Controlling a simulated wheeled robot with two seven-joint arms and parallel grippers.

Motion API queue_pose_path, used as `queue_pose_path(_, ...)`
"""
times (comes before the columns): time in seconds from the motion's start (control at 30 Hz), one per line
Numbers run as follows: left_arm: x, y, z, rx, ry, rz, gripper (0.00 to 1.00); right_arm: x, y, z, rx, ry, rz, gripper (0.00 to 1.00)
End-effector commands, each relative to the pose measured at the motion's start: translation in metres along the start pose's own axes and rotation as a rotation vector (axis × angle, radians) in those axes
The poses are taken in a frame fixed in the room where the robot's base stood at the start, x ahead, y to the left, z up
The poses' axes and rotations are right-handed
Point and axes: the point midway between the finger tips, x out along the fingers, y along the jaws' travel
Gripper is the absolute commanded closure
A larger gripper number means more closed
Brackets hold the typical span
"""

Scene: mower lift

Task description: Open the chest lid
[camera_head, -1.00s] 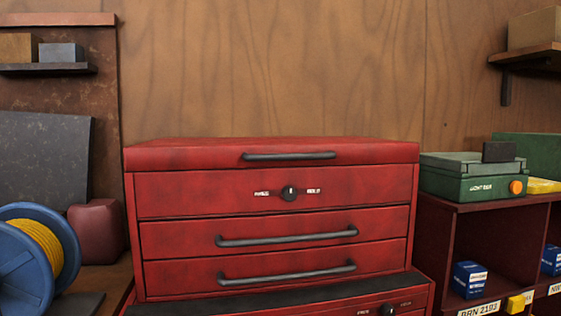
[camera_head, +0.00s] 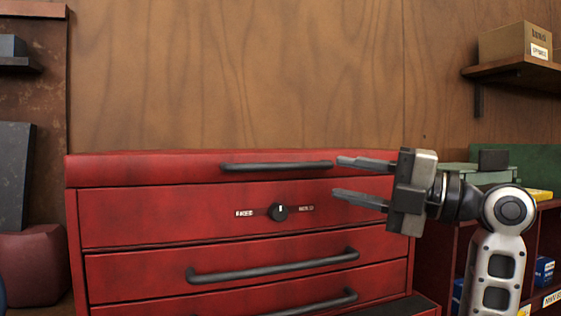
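The red tool chest (camera_head: 150,222) stands against the wooden wall. Its lid (camera_head: 140,170) is down and closed, with a dark bar handle (camera_head: 275,168) along its front. My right gripper (camera_head: 347,178) comes in from the right in front of the chest. Its two fingers are spread apart, one above the other, and point left. The upper fingertip shows beside the right end of the lid handle; I cannot tell whether it touches. Nothing is between the fingers. My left gripper is not in view.
Below the lid are a drawer with a round dark knob (camera_head: 278,212) and drawers with bar handles (camera_head: 275,265). At right, a shelf (camera_head: 515,72) holds a cardboard box (camera_head: 515,42), above a dark red cubby unit. A rounded red object (camera_head: 30,262) sits at left.

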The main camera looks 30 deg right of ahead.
Motion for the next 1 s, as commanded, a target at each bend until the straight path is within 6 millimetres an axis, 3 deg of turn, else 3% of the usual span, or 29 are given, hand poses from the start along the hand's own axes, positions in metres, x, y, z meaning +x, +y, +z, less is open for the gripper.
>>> queue_pose_path(0.3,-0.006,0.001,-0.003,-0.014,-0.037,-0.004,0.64,0.072,0.003,0.0,0.008,0.004,0.003,0.65)
queue_pose_path(0.5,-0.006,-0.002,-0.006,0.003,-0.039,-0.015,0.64,0.103,0.002,0.0,0.007,0.002,0.003,0.65)
queue_pose_path(0.7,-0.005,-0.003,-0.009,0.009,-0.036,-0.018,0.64,0.116,0.0,0.0,0.004,0.0,0.001,0.65)
queue_pose_path(0.97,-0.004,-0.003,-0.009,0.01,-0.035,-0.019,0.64,0.117,0.0,0.0,0.004,0.0,0.0,0.65)
queue_pose_path(1.0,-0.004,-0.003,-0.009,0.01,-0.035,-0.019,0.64,0.117,0.0,0.0,0.004,0.0,0.0,0.7)
